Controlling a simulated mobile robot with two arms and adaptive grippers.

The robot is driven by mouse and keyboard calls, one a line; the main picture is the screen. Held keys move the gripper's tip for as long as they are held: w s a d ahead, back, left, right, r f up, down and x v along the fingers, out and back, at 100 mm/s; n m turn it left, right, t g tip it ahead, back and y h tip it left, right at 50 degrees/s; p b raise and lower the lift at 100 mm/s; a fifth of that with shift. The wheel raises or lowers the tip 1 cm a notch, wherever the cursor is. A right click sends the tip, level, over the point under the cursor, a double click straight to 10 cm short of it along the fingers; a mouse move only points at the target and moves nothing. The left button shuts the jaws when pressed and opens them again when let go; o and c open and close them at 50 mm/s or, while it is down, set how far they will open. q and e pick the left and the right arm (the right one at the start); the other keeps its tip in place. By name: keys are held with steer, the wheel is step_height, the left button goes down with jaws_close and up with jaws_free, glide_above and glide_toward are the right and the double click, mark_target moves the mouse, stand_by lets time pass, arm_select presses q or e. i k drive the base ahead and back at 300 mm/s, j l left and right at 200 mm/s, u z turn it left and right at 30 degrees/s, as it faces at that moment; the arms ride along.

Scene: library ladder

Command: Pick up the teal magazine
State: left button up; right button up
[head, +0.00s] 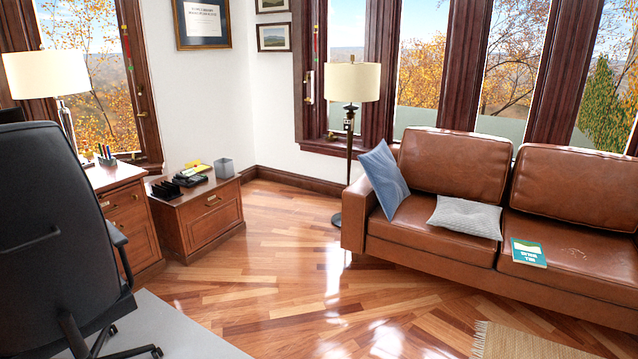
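The teal magazine (528,253) lies flat on the right-hand seat cushion of the brown leather sofa (440,238), close to its front edge. Its cover is teal with white lettering and a pale patch. Nothing covers it. Neither of my grippers shows in the head view.
A grey pillow (466,217) and a blue pillow (385,178) are on the sofa left of the magazine. A floor lamp (351,90) stands at its left end. A black office chair (58,235) and wooden cabinets (203,213) are at left. The wooden floor (285,285) between is clear.

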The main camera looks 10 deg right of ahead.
mark_target(528, 253)
steer(key=i+l+z, duration=0.15)
steer(key=i+z, duration=1.15)
steer(key=k+j, duration=0.05)
